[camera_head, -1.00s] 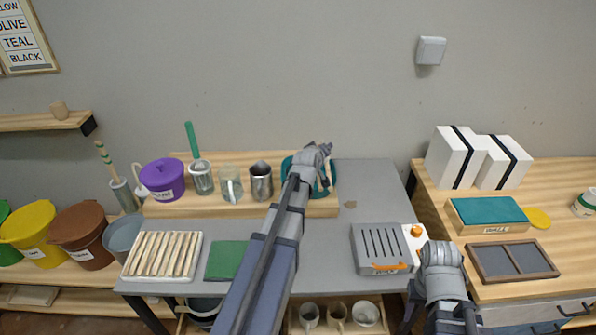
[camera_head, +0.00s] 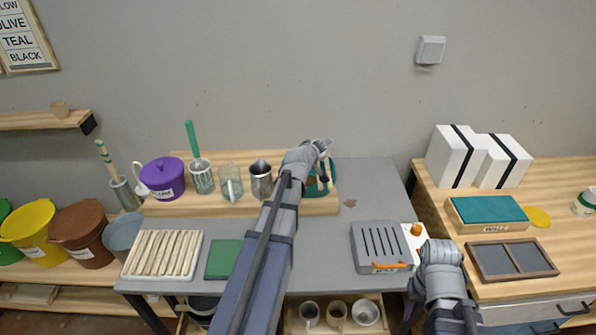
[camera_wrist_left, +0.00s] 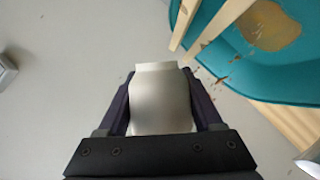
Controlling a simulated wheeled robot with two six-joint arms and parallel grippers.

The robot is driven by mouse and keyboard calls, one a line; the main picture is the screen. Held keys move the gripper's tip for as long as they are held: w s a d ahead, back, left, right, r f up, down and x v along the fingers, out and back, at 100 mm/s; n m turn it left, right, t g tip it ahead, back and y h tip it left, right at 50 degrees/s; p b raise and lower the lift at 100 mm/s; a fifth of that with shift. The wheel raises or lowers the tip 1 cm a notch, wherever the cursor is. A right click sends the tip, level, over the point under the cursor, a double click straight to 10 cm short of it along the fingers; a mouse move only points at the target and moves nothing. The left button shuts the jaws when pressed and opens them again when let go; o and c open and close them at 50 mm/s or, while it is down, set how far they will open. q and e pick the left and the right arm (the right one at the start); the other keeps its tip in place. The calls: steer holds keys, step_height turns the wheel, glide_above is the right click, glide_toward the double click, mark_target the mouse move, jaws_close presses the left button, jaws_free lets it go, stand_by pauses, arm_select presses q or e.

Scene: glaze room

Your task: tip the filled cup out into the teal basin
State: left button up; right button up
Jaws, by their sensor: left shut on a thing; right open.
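My left gripper (camera_wrist_left: 163,105) is shut on a smooth, pale metallic cup (camera_wrist_left: 160,98), seen from its side in the left wrist view. Its mouth and any contents are hidden there, and I cannot make the cup out in the head view. The teal basin (camera_head: 331,172) stands at the right end of the wooden board, partly behind my left gripper (camera_head: 322,148). In the left wrist view the basin (camera_wrist_left: 222,45) holds a brown patch (camera_wrist_left: 268,27). Brown specks run from near the cup to that patch. My right gripper (camera_head: 468,315) is low at the right, open.
A steel pitcher (camera_head: 261,181), a glass mug (camera_head: 230,181) and a purple pot (camera_head: 162,178) stand left of the basin. Two pale sticks (camera_wrist_left: 215,30) cross the basin's edge. A brown spot (camera_head: 350,203) marks the grey table. A slotted grey box (camera_head: 380,245) stands front right.

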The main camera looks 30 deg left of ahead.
arm_select(q)
steer(key=shift+f+n+b, duration=0.3)
steer(key=shift+f+b, duration=0.05)
stand_by(0.3)
steer(key=shift+f+h, duration=0.1)
steer(key=shift+h, duration=0.2)
steer(key=shift+t, duration=0.3)
steer(key=shift+r+n, duration=0.2)
steer(key=shift+n, duration=0.2)
steer(key=shift+r+n+t+h+b, duration=0.3)
steer(key=shift+r+n+t+h, duration=0.1)
steer(key=shift+n+h, duration=0.4)
steer(key=shift+s+a+f+n+h+b, duration=0.2)
steer(key=shift+a+n+h+b, duration=0.1)
steer(key=shift+a+n+b, duration=0.15)
steer(key=shift+a+f, duration=0.15)
